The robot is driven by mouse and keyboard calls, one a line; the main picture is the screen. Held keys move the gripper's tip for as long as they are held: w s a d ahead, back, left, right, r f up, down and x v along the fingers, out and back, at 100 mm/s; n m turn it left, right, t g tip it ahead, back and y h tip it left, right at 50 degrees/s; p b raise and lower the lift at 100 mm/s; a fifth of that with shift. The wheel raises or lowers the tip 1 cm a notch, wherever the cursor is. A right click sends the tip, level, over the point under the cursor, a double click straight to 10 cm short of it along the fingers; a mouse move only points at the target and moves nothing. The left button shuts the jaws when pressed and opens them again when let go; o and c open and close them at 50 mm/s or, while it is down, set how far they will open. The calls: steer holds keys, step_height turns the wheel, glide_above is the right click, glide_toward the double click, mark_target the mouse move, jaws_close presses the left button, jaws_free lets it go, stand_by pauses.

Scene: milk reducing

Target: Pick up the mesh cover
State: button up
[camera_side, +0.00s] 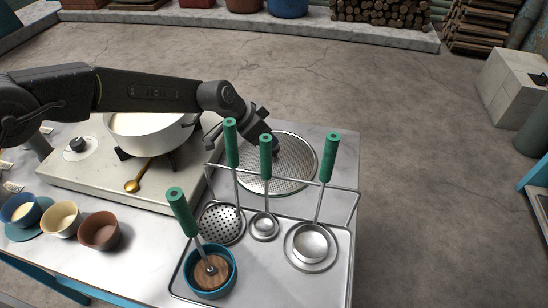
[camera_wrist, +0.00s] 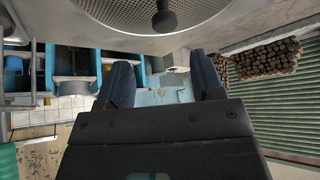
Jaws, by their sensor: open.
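The mesh cover (camera_side: 290,165) is a round, flat grey mesh disc with a metal rim. It lies at the back right of the counter, behind the utensil rack. The wrist view shows the mesh cover (camera_wrist: 100,12) at the top edge, cut off, with a dark round knob (camera_wrist: 164,20). My gripper (camera_side: 268,138) is over the left part of the cover in the side view, partly behind a green-handled ladle. In the wrist view my gripper (camera_wrist: 165,78) has its two blue-grey fingers apart with nothing between them. The knob is hidden in the side view.
A wire rack (camera_side: 356,215) with several green-handled utensils stands in front of the cover, handles rising near my gripper. A white pot (camera_side: 150,138) sits on the stove (camera_side: 75,180) to the left. Small bowls (camera_side: 100,231) stand at front left. The counter's right edge is close to the cover.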

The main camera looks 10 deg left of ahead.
mark_target(274, 153)
steer(key=shift+x, duration=0.95)
steer(key=x, duration=0.2)
steer(key=a+x, duration=0.1)
steer(key=x, duration=0.1)
steer(key=shift+w+d+f, duration=0.15)
steer(key=shift+w+f, duration=0.05)
steer(key=shift+f, duration=0.15)
steer(key=shift+w+d+f, duration=0.2)
steer(key=shift+f, duration=0.15)
steer(key=shift+c, duration=0.2)
jaws_close()
